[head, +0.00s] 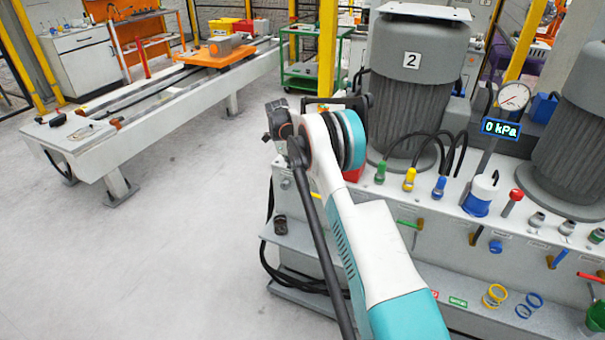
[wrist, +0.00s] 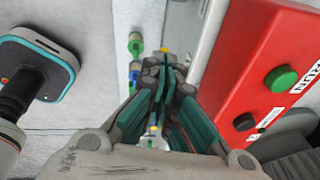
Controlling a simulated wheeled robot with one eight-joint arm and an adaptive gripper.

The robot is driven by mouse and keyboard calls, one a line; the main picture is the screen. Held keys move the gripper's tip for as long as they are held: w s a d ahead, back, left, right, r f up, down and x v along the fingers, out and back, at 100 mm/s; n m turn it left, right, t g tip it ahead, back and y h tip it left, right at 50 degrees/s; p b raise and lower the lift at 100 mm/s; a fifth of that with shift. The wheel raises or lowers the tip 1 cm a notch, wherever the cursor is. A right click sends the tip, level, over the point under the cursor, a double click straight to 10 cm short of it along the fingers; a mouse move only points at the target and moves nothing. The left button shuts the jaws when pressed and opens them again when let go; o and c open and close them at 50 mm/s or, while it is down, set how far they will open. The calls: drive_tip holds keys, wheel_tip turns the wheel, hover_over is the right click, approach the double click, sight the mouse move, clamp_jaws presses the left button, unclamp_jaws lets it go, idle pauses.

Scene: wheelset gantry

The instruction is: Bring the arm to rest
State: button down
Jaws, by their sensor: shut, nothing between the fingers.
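My arm (head: 375,240) reaches up from the bottom of the head view, white and teal, bent at a joint in front of the bench. My gripper (wrist: 167,75) shows in the wrist view with its teal and grey fingers together and nothing between them. I cannot make out its fingertips in the head view. A red control box (wrist: 262,75) with a green button (wrist: 281,79) and a dark button is close to the right of the gripper in the wrist view. I cannot tell whether they touch.
A grey bench (head: 440,215) with a large motor marked 2 (head: 412,90), coloured connectors and a gauge (head: 514,97) reading 0 kPa stands close on the right. A long pale track (head: 150,110) with an orange cart (head: 215,52) lies at back left. The floor (head: 150,260) at left is clear.

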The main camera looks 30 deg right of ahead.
drive_tip(key=shift+w+a+r, duration=0.3)
drive_tip(key=shift+r, duration=0.15)
drive_tip(key=s+a+r+n+t, duration=0.1)
drive_tip(key=s+a+r+n, duration=0.25)
drive_tip(key=r, duration=0.45)
drive_tip(key=s+a+r+n+t, duration=0.1)
drive_tip(key=s+a+r+n, duration=0.2)
drive_tip(key=r, duration=0.6)
drive_tip(key=s+a+r+n+t+y, duration=0.1)
drive_tip(key=s+a+r+n, duration=0.25)
drive_tip(key=s+r, duration=0.2)
drive_tip(key=s+a+r+n+t, duration=0.1)
drive_tip(key=s+a+r+n, duration=0.1)
drive_tip(key=s+r+n, duration=0.3)
drive_tip(key=s+a+r+n+t, duration=0.1)
drive_tip(key=s+a+r+n, duration=0.15)
drive_tip(key=s, duration=0.55)
drive_tip(key=s+a+r+n+t, duration=0.15)
drive_tip(key=s+n, duration=0.25)
drive_tip(key=s, duration=0.4)
drive_tip(key=s+a+f+n, duration=0.2)
drive_tip(key=s+f+n, duration=0.1)
drive_tip(key=s, duration=0.4)
drive_tip(key=s+a+f+n+t+y, duration=0.1)
drive_tip(key=s+f+n, duration=0.3)
drive_tip(key=s, duration=0.4)
drive_tip(key=shift+s+a+f+n+y, duration=0.2)
drive_tip(key=shift+a+f+n+y, duration=0.1)
drive_tip(key=shift+a+n, duration=0.5)
